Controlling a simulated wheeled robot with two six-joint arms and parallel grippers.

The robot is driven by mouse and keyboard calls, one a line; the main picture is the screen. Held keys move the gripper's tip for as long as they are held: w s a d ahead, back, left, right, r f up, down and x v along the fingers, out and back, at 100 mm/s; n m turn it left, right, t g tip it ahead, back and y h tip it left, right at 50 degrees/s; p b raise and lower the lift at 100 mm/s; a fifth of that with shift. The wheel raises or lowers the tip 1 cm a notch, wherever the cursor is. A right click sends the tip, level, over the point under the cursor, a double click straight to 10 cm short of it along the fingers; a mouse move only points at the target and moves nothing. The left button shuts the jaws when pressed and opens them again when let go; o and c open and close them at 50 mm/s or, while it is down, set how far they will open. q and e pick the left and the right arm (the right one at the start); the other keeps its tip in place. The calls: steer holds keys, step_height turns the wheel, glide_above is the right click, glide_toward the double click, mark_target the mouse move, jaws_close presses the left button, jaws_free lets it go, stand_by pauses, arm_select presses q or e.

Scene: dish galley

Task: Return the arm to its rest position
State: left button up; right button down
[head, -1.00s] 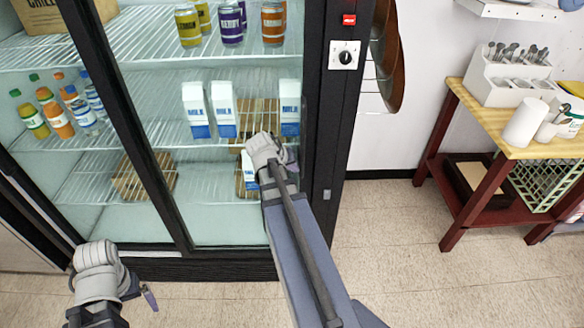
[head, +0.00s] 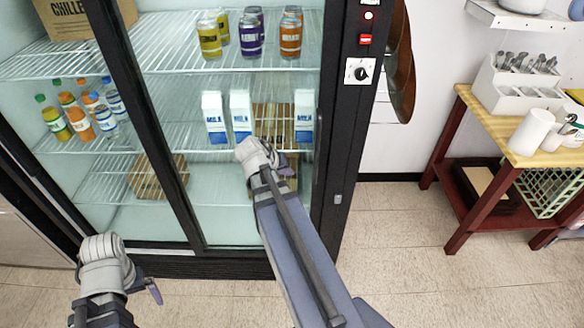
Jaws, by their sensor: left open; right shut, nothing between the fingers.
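My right arm reaches forward to the glass-front fridge (head: 330,150), and its gripper (head: 287,166) is in front of the milk shelf. The fingers are mostly hidden behind my wrist; the gripper is shut and holds nothing visible. My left gripper (head: 152,290) is low at the left, in front of the fridge's base. It is open and empty, with only part of its fingers showing. Milk cartons stand on the middle shelf: one at the left (head: 215,117), one beside it (head: 241,115) and one at the right (head: 304,115).
Cans (head: 250,37) stand on the top shelf and bottles (head: 80,120) at the left. A brown basket (head: 157,176) sits on a lower shelf. A dark door post (head: 145,120) crosses the fridge front. A wooden table (head: 490,118) stands at the right. The floor (head: 400,250) between is clear.

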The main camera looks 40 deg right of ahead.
arm_select(q)
step_height(320, 180, up, 2)
steer(key=shift+r+p, duration=0.25)
steer(key=shift+p, duration=0.55)
arm_select(e)
steer(key=v, duration=0.3)
